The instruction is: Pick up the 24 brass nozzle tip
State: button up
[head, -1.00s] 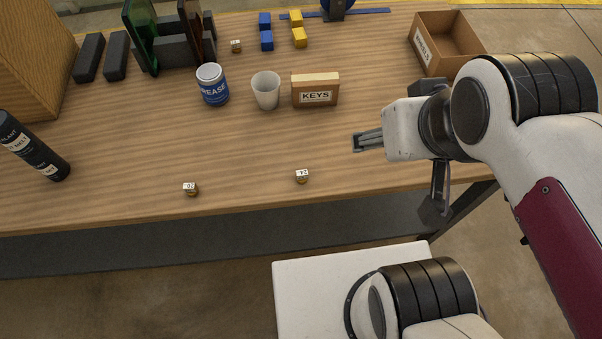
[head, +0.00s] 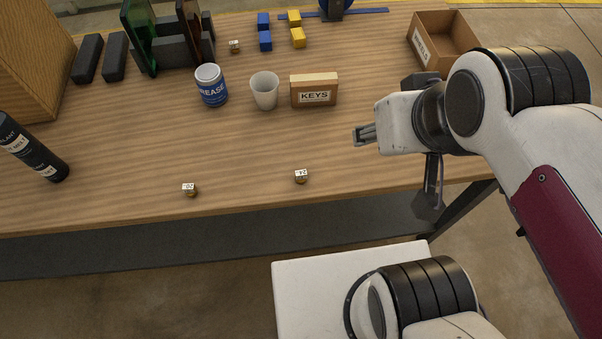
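Three small brass pieces with white number labels lie on the wooden table. One piece (head: 301,176) is near the front edge, right of the middle; its label seems to read 24, but it is very small. A second piece (head: 190,189) lies to its left near the same edge, its label perhaps 20. A third piece (head: 235,46) is at the back beside the dark rack, its label unreadable. My gripper (head: 358,135) is above the table, right of and farther back than the front-right piece, pointing left. Its fingers look close together and hold nothing visible; their opening is unclear.
A keys box (head: 314,92), a white cup (head: 264,91) and a grease can (head: 211,86) stand behind the front pieces. A black bottle (head: 34,147) lies at left. An open cardboard box (head: 426,50) is back right. The wooden table (head: 130,140) is clear around the front pieces.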

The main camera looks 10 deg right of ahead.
jog(key=w+a+r+m+t+y, duration=0.1)
jog(key=w+a+m+t+y, duration=0.3)
jog(key=w+a, duration=1.85)
jog(key=w+a+f+m+h, duration=0.2)
jog(key=f+m, duration=0.1)
jog(key=f, duration=0.3)
jog(key=w+a+f+m+h, duration=0.1)
jog(key=w+f+m+h, duration=0.15)
jog(key=f, duration=0.35)
jog(key=s+d+f+m+g+h, duration=0.1)
jog(key=s+f+h, duration=0.1)
jog(key=s+f, duration=0.2)
jog(key=s+d+f+m+h, duration=0.1)
jog(key=s+f+h, duration=0.2)
jog(key=s+f, duration=0.1)
jog(key=s+d+f+m+g+h, duration=0.1)
jog(key=s+f+h, duration=0.2)
jog(key=f, duration=0.2)
jog(key=shift+s+d+g, duration=0.3)
jog(key=shift+s+d, duration=0.1)
jog(key=s+d+h, duration=0.1)
jog(key=s, duration=0.1)
jog(key=s+f+g+h, duration=0.1)
jog(key=s, duration=0.2)
jog(key=s+d+f+h, duration=0.1)
jog(key=s+h, duration=0.1)
jog(key=s, duration=0.1)
jog(key=shift+s+d+m+g, duration=0.2)
jog(key=shift+d+m+g, duration=0.05)
jog(key=shift+d+g, duration=0.05)
